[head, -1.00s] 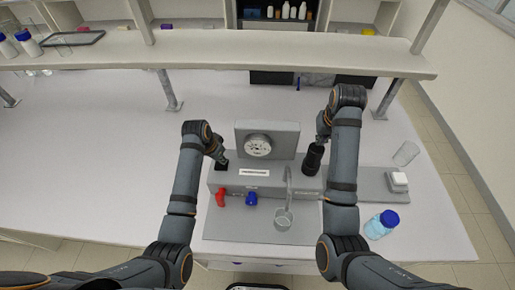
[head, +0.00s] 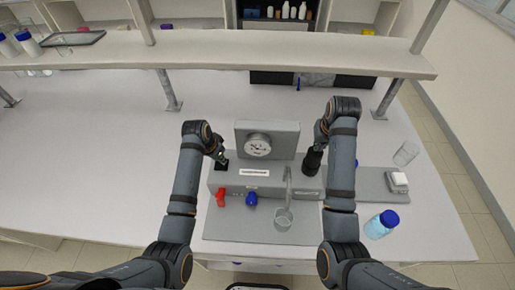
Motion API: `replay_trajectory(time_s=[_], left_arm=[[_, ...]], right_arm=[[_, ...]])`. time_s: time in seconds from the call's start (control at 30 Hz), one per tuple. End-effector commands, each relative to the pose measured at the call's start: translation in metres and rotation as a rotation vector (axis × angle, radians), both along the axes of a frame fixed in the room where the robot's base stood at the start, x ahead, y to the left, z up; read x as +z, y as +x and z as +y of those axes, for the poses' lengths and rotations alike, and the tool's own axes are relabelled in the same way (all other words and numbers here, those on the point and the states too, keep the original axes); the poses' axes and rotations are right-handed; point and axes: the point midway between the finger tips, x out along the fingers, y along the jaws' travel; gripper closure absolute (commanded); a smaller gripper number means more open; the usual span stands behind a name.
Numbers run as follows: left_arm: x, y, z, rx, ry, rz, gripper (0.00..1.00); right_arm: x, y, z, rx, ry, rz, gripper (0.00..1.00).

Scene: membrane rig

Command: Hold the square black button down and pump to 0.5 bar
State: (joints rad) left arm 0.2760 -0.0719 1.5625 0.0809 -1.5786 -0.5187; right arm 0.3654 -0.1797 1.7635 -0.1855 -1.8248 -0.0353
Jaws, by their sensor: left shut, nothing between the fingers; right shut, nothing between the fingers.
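The square black button (head: 221,165) is at the left end of the grey rig (head: 232,181). My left gripper (head: 220,157) is shut, its tips down at the button and seemingly touching it; how far the button is pressed cannot be told. A round white gauge (head: 257,145) stands on the upright grey panel at the back; its reading is too small to tell. A black, round-bodied part, apparently the pump (head: 311,166), is at the rig's right end. My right gripper (head: 316,148) is shut just above it, its tips hard to separate from the dark part.
A red valve handle (head: 221,198) and a blue one (head: 252,199) are on the rig's front. A glass beaker (head: 284,218) stands under the spout. A blue-capped bottle (head: 381,224), a small white-topped device (head: 397,181) and an empty glass (head: 406,153) are at right. A shelf (head: 230,56) spans the back.

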Motion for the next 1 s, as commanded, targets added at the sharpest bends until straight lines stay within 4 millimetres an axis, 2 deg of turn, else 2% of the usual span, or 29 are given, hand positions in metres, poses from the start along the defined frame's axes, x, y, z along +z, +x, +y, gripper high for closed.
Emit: replay_trajectory(time_s=[0.03, 0.37, 0.8, 1.0], left_arm=[[-0.006, -0.004, 0.000, -0.001, 0.002, 0.014, 1.00], [-0.006, -0.004, 0.000, -0.001, 0.001, 0.015, 1.00], [-0.006, -0.004, 0.000, -0.001, 0.002, 0.014, 1.00], [-0.006, -0.004, 0.000, -0.001, 0.002, 0.014, 1.00]], right_arm=[[-0.004, -0.001, 0.000, 0.000, 0.000, 0.004, 1.00], [-0.013, 0.000, 0.000, 0.000, 0.001, 0.003, 1.00], [0.026, 0.000, 0.000, 0.001, 0.000, 0.001, 1.00], [0.030, 0.000, 0.000, 0.001, 0.000, 0.002, 1.00]])
